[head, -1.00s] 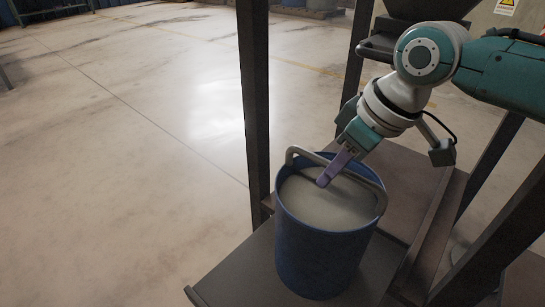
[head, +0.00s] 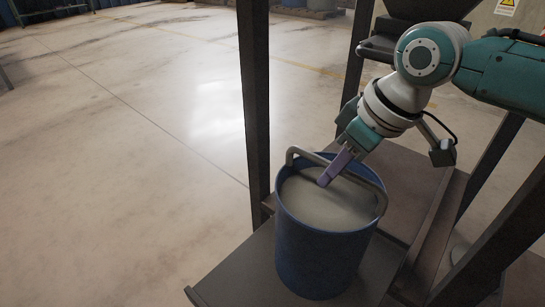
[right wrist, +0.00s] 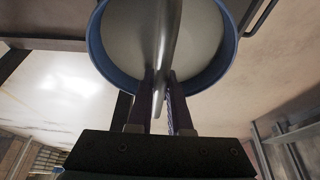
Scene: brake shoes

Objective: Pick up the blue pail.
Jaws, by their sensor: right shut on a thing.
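The blue pail (head: 318,258) stands upright on a dark shelf (head: 236,272) in the head view. It holds a pale grey fill, and its grey handle (head: 366,183) arches over the top. My right gripper (head: 332,172) reaches down from the upper right and is shut on the handle. In the right wrist view the two fingers (right wrist: 161,100) sit on either side of the handle (right wrist: 167,35), with the pail's blue rim (right wrist: 101,58) around it. My left gripper is not in view.
A dark upright post (head: 254,100) stands just behind and left of the pail. Another post (head: 352,75) stands behind my right arm. A slanted dark beam (head: 490,245) lies at the right. Open concrete floor (head: 130,160) spreads to the left.

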